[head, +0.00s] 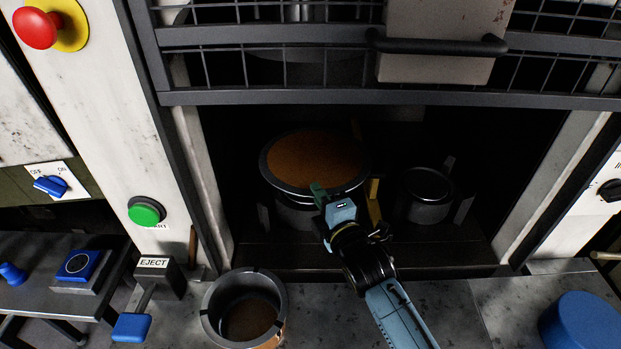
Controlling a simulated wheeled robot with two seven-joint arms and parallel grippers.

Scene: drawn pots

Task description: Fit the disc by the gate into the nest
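A copper-brown disc (316,160) lies flat in the left part of the dark opening under the raised mesh gate (300,97). A dark round rim (272,183), which looks like the nest, shows around it; I cannot tell whether the disc is fully seated. My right gripper (320,192), with a green fingertip, is at the near edge of the disc. The arm hides part of that edge, and I cannot tell whether the fingers pinch it. My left gripper is out of view.
A yellow post (373,200) stands right of my gripper. A grey cylinder (427,190) stands further right in the opening. An open pot (243,310) is on the bench at front left, a blue cylinder (582,325) at front right. An eject lever (135,322) is at left.

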